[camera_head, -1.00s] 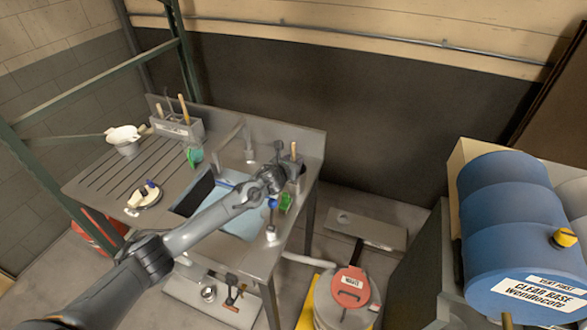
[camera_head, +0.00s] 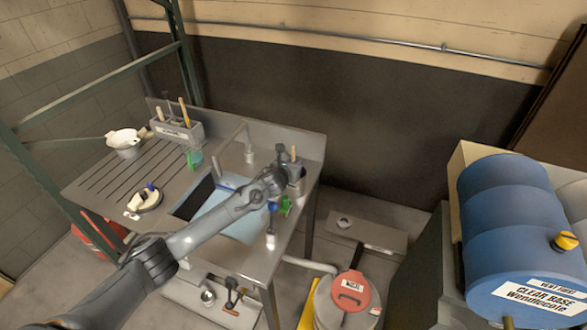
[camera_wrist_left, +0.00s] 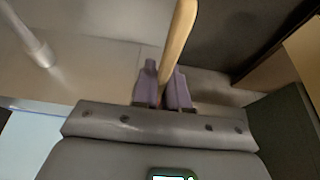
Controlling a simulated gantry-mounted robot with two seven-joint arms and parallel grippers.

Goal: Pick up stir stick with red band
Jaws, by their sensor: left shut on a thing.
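My left gripper (camera_head: 287,160) is at the right back of the sink table, at the grey cup (camera_head: 298,184). In the left wrist view, a pale wooden stir stick (camera_wrist_left: 178,45) stands between its two purple fingers (camera_wrist_left: 163,92), which are shut on it. The stick also shows in the head view as a small light tip (camera_head: 293,153) above the cup. I cannot make out a red band on it; the part between the fingers is hidden. I cannot tell whether its lower end is still inside the cup. My right gripper is not in view.
The metal sink table (camera_head: 222,255) has a basin under my left forearm. A grey holder (camera_head: 178,131) with several sticks stands at the back left. A green item (camera_head: 285,206) is near the cup. A blue drum (camera_head: 515,225) lies on the right.

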